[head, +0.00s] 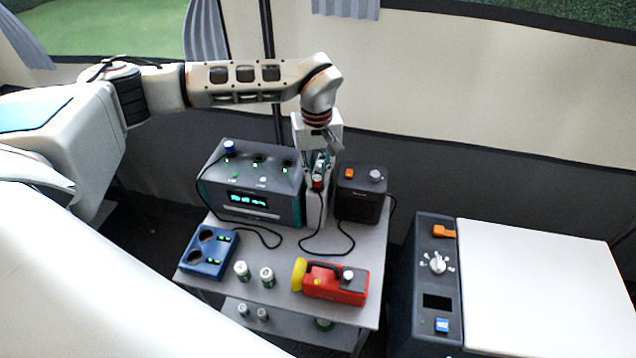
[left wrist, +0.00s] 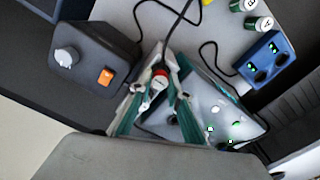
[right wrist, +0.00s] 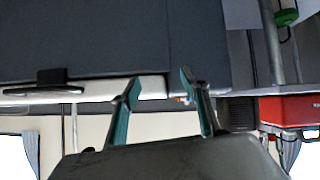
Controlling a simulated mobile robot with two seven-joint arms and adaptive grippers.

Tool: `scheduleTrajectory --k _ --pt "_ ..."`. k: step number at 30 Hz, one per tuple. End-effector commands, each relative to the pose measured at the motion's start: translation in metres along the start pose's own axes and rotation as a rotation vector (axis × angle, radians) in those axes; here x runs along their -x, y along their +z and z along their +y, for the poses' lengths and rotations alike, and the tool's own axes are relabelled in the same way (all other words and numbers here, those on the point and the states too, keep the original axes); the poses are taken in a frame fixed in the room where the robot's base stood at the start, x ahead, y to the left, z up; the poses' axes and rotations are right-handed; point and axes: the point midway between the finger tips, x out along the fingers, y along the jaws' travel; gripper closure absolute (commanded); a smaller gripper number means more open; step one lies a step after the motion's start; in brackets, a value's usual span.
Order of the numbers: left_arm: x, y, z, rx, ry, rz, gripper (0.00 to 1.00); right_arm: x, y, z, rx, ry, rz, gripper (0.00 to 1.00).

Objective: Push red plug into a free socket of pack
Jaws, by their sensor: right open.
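The red plug (head: 318,182) is between the fingertips of my left gripper (head: 319,166), to the right of the pack. In the left wrist view the red plug (left wrist: 160,76) sits between the teal fingers, with its cable running off upward. The pack (head: 250,208) is a dark box with teal edges and a lit display. A blue plug (head: 229,147) is in its left top socket; the middle socket (head: 258,158) and right socket (head: 288,162) look empty. In the left wrist view the fingers partly hide the pack (left wrist: 225,105). My right gripper (right wrist: 157,88) is open and empty.
A black box (head: 360,205) with an orange switch stands close right of the gripper. A blue two-hole block (head: 208,252), small white-and-green cans (head: 267,277) and a red lamp (head: 337,283) stand in front on the table (head: 370,250). Loose cables lie between them.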

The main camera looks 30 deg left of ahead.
Motion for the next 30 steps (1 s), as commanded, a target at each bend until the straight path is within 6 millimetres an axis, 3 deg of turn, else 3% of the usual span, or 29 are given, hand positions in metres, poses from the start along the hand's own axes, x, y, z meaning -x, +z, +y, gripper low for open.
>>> scheduleTrajectory --k 30 --pt "0.019 0.0 0.0 0.0 0.0 0.0 1.0 0.007 -0.008 0.001 -0.002 0.0 -0.005 0.54"
